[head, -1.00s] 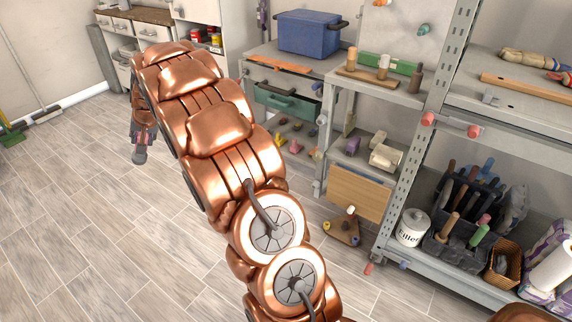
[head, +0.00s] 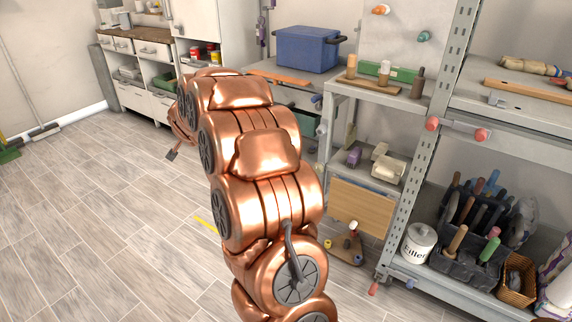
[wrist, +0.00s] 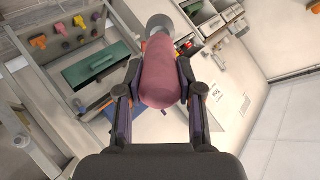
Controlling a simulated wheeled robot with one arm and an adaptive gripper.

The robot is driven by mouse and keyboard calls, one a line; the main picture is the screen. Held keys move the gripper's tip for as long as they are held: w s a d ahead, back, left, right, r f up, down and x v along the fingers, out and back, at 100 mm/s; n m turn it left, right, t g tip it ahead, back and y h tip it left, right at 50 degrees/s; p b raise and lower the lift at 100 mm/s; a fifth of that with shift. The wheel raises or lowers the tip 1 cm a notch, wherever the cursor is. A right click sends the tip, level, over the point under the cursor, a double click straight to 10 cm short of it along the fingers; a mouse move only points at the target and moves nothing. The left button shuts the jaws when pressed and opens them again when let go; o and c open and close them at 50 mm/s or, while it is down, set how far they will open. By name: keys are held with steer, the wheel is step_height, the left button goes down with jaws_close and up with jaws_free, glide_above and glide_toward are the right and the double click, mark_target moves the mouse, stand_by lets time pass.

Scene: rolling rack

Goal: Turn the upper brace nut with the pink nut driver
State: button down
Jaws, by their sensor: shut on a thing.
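The pink nut driver (wrist: 160,82) is in my gripper (wrist: 160,66) in the wrist view. Both fingers are closed on its thick pink handle, and a grey round end (wrist: 159,24) shows beyond it. In the head view the gripper is almost wholly hidden behind my copper arm. Red-pink knobs (head: 432,124) (head: 482,134) sit on the rolling rack's (head: 412,190) post and brace, to the right of my arm. I cannot tell which fastener is the upper brace nut. The gripper is well apart from the rack.
A blue box (head: 306,50) stands on the workbench behind my arm. A tool caddy (head: 470,262), a filler tin (head: 418,243) and a basket (head: 516,284) fill the rack's lower shelf. A small board with knobs (head: 346,248) lies on the floor.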

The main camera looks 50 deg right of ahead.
steer(key=shift+s+d+f+m+h+b, duration=0.35)
steer(key=shift+s+d+h, duration=0.1)
steer(key=shift+d, duration=0.15)
steer(key=s+d+f+m+g+h+b, duration=0.4)
steer(key=s+d, duration=0.3)
steer(key=s, duration=0.5)
steer(key=s+d+f+m+g+h+b, duration=0.5)
steer(key=s+d+f+m+h+b, duration=0.1)
steer(key=s, duration=0.5)
steer(key=shift+s+d+f+h+b, duration=0.25)
steer(key=shift+s+d+h+b, duration=0.35)
steer(key=shift+d, duration=0.6)
steer(key=shift+w+a+m+g, duration=0.1)
steer(key=shift+w+m+g, duration=0.15)
steer(key=shift+g, duration=0.15)
steer(key=d, duration=0.5)
steer(key=shift+w+d, duration=0.15)
steer(key=shift+d, duration=0.15)
steer(key=shift+p, duration=0.45)
